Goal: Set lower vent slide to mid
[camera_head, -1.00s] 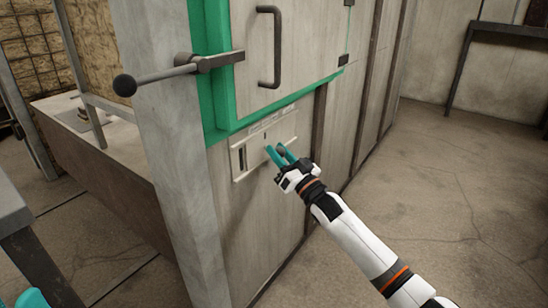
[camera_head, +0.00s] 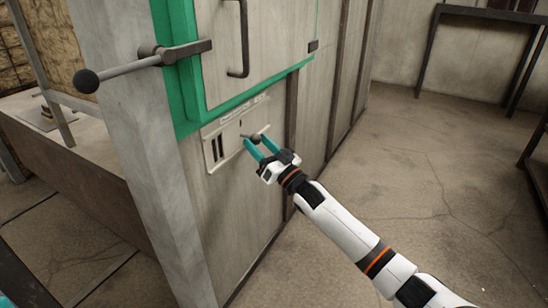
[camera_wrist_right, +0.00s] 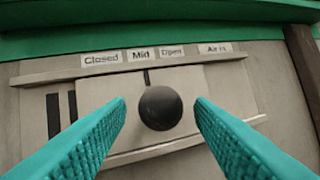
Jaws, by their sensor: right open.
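The lower vent slide (camera_head: 234,142) is a pale plate in a rail frame low on the cabinet front. In the right wrist view the slide plate (camera_wrist_right: 190,82) has a round dark knob (camera_wrist_right: 160,108) and a short dark mark under the "Mid" label (camera_wrist_right: 140,55). Two dark slots show open at the plate's left. My right gripper (camera_head: 255,145) is open, its teal fingers on either side of the knob, with visible gaps in the right wrist view (camera_wrist_right: 160,115). A teal piece at the lower left edge of the head view may be my left gripper; its jaws cannot be made out.
Above the vent is a green-framed door with a handle (camera_head: 240,45) and a lever ending in a black ball (camera_head: 87,81). The "Closed" (camera_wrist_right: 101,58) and "Open" (camera_wrist_right: 172,51) labels flank "Mid".

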